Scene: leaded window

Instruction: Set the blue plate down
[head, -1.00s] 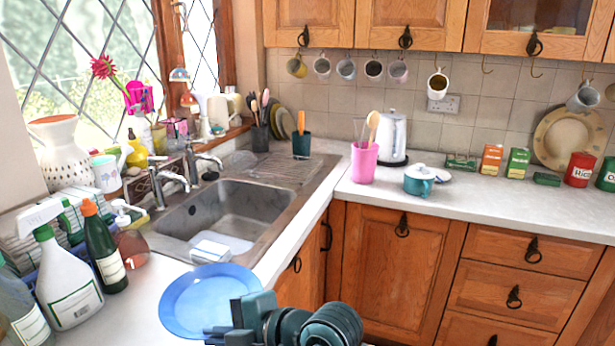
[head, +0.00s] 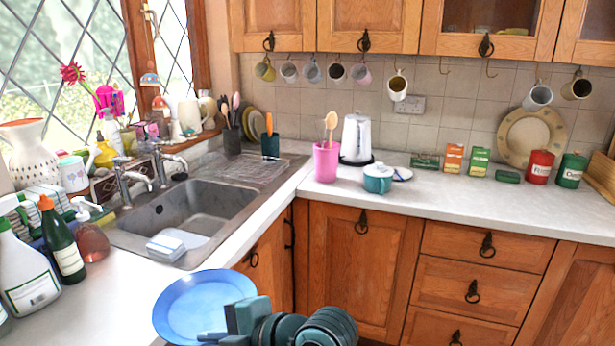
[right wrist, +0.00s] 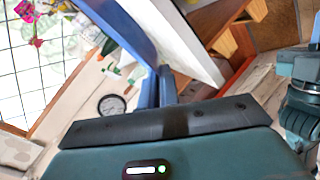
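The blue plate (head: 195,303) is at the bottom of the head view, roughly level. It overlaps the front edge of the left-hand counter (head: 105,305), with its right part in front of the wooden cabinet. I cannot tell whether it touches the counter. My right gripper (head: 214,336) is at the plate's near right rim. In the right wrist view the plate (right wrist: 130,35) appears nearly edge-on, with its rim between the fingers (right wrist: 167,90), so the gripper is shut on it. My left gripper is in neither view.
The sink (head: 205,210) lies beyond the plate, with a pale blue-white item (head: 172,244) at its near edge. A green bottle (head: 62,243), a spray bottle (head: 25,275) and a soap dispenser (head: 90,237) stand left of the plate. The back-right counter (head: 440,200) has free room at its front.

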